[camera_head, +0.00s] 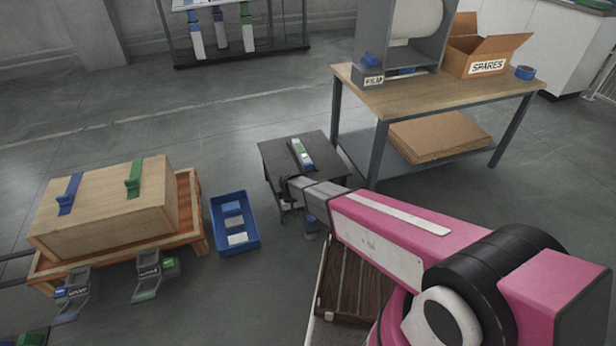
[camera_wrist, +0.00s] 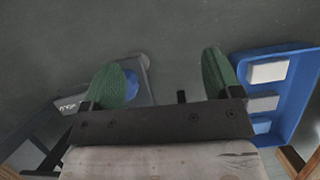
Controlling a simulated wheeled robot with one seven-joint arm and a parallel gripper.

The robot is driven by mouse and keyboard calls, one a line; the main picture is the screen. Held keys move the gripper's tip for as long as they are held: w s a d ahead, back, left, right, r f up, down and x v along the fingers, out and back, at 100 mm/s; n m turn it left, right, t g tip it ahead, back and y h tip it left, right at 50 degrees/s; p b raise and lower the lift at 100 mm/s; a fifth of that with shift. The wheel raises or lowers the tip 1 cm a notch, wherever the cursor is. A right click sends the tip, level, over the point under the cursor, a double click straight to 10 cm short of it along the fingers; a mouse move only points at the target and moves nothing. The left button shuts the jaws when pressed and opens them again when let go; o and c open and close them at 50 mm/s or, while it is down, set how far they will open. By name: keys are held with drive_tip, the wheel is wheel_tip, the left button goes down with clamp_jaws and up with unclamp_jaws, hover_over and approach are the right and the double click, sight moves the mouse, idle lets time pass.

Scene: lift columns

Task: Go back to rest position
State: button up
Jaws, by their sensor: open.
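My gripper (camera_head: 290,194) is at the end of my pink arm, low in front of a small black table (camera_head: 277,157) in the head view. In the wrist view my gripper (camera_wrist: 161,76) shows two green fingers set wide apart. In the head view the fingers are small and partly hidden by my arm.
A blue bin (camera_head: 234,221) with pale pieces stands left of my gripper. A wooden box (camera_head: 105,207) sits on a pallet farther left. A workbench (camera_head: 440,92) stands behind right.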

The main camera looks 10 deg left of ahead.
drive_tip(key=w+d+r+m+t+y, duration=0.1)
drive_tip(key=w+d+r, duration=0.1)
drive_tip(key=d+r, duration=0.7)
drive_tip(key=w+d+r+m+y, duration=0.1)
drive_tip(key=w+d+r+m, duration=0.1)
drive_tip(key=d+r, duration=0.75)
drive_tip(key=s+d+r+m+t, duration=0.1)
drive_tip(key=s+d+r, duration=0.1)
drive_tip(key=d+r, duration=0.4)
drive_tip(key=s+d+r+m+t, duration=0.1)
drive_tip(key=d+r, duration=0.5)
drive_tip(key=d, duration=1.1)
drive_tip(key=shift+s+m+t, duration=0.4)
drive_tip(key=shift+s, duration=0.5)
drive_tip(key=shift+o, duration=0.2)
drive_tip(key=shift+f, duration=0.1)
